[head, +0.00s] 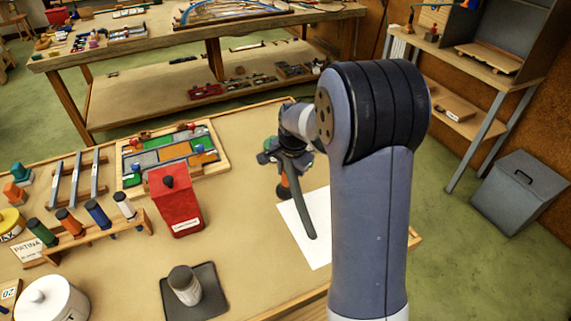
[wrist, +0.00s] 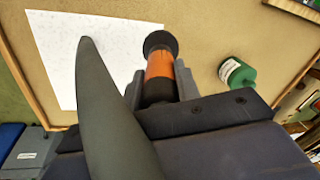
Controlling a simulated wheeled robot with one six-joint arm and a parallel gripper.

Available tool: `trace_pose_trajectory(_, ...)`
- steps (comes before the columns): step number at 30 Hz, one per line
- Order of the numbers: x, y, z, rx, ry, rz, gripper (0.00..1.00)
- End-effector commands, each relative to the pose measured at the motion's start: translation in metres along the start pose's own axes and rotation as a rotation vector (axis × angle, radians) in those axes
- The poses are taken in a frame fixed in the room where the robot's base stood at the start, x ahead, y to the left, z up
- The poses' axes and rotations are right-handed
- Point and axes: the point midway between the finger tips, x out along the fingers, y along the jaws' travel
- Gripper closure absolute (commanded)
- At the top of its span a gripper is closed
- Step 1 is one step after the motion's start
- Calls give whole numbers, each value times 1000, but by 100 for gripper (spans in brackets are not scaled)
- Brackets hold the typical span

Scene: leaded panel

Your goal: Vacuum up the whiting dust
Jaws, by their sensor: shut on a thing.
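My gripper (head: 283,172) is shut on an orange and black cylindrical tool (wrist: 160,72), which also shows in the head view (head: 284,187). A long dark grey tapered piece (wrist: 105,105) runs beside the tool, with its narrow end over a white sheet (wrist: 60,50); whether it joins the tool is hidden. In the head view this grey piece (head: 301,205) slants down across the sheet (head: 318,236). I cannot make out whiting dust on the white sheet. In the wrist view the tool's black round end points at the bench, beside the sheet; whether it touches cannot be told.
A green labelled jar (wrist: 237,73) lies right of the tool in the wrist view. A red box (head: 174,201), a rack of coloured cylinders (head: 82,232), a dark tray (head: 207,303) and a leaded panel (head: 150,166) stand left.

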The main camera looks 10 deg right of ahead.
Motion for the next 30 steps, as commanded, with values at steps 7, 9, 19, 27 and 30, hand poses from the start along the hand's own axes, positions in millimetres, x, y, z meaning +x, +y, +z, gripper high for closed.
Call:
trace_pose_trajectory(7, 20, 4, 2, 0, 0, 0, 92)
trace_pose_trajectory(9, 27, 5, 3, 0, -1, 0, 92)
trace_pose_trajectory(19, 49, 8, 4, 0, 0, -1, 92)
trace_pose_trajectory(27, 48, 8, 4, 0, 0, -1, 92)
trace_pose_trajectory(30, 48, 8, 4, 0, 0, -1, 92)
